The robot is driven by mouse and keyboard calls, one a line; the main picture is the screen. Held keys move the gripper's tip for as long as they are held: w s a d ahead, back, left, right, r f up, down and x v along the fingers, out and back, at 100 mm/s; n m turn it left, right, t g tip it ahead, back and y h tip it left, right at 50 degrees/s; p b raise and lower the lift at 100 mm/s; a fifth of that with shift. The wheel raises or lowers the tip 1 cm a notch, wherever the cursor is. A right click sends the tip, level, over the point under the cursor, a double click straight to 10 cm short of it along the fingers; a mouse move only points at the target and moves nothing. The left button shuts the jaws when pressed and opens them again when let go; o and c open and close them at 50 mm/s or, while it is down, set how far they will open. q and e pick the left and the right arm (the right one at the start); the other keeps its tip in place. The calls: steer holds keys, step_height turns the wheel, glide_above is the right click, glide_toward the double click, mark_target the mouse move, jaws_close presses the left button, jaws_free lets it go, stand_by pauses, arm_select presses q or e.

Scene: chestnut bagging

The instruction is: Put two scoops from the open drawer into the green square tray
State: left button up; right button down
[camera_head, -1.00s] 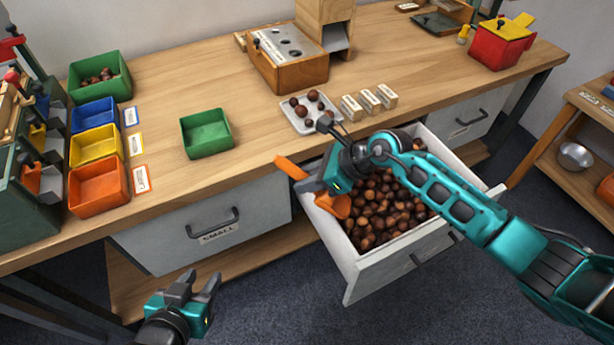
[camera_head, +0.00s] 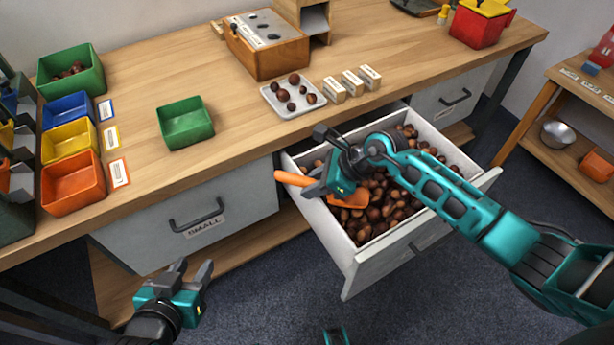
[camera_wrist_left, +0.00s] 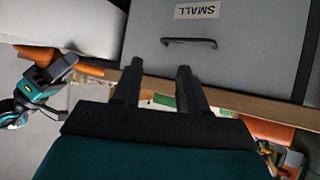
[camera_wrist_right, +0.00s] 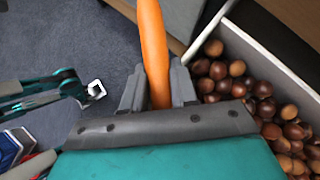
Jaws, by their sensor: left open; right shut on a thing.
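The orange scoop (camera_head: 353,199) is held by its handle in my right gripper (camera_head: 318,188), which is shut on it. The handle also shows between the fingers in the right wrist view (camera_wrist_right: 153,45). The scoop's bowl is at the left part of the open drawer (camera_head: 362,268), at the chestnuts (camera_head: 385,210); whether it holds any is hidden. The green square tray (camera_head: 185,125) stands on the table, left of the drawer, and looks empty. My left gripper (camera_head: 192,270) is open and empty in front of the shut SMALL drawer.
A white plate (camera_head: 275,108) with several chestnuts and labelled wooden blocks (camera_head: 352,82) sit behind the drawer. Blue (camera_head: 68,110), yellow (camera_head: 70,142) and orange (camera_head: 72,183) bins and a green bin with chestnuts (camera_head: 70,72) stand at left. Table around the green tray is clear.

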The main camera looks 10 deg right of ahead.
steer(key=s+d+f+h+p, duration=0.1)
steer(key=d+f+g+h+p, duration=0.1)
steer(key=shift+s+d, duration=0.35)
steer(key=shift+s, duration=0.05)
steer(key=shift+w+r+g+h+p, duration=0.1)
steer(key=shift+r+g+h+p, duration=0.35)
steer(key=shift+h+p, duration=0.65)
steer(key=r+p, duration=0.2)
steer(key=r+g+h+p, duration=0.1)
steer(key=shift+w+a+r, duration=0.2)
steer(key=shift+w+a, duration=0.15)
steer(key=shift+w, duration=0.05)
steer(key=shift+a+r+p, duration=0.3)
steer(key=shift+r+p, duration=0.1)
steer(key=shift+p, duration=0.05)
arm_select(q)
steer(key=shift+y, duration=0.5)
steer(key=r, duration=0.1)
steer(key=a+r, duration=0.1)
steer(key=r, duration=0.1)
steer(key=s+a+r, duration=0.1)
steer(key=shift+a+r, duration=0.2)
steer(key=shift+r, duration=0.05)
arm_select(e)
steer(key=shift+w, duration=0.1)
steer(key=shift+a, duration=0.15)
arm_select(q)
steer(key=shift+s+f, duration=0.1)
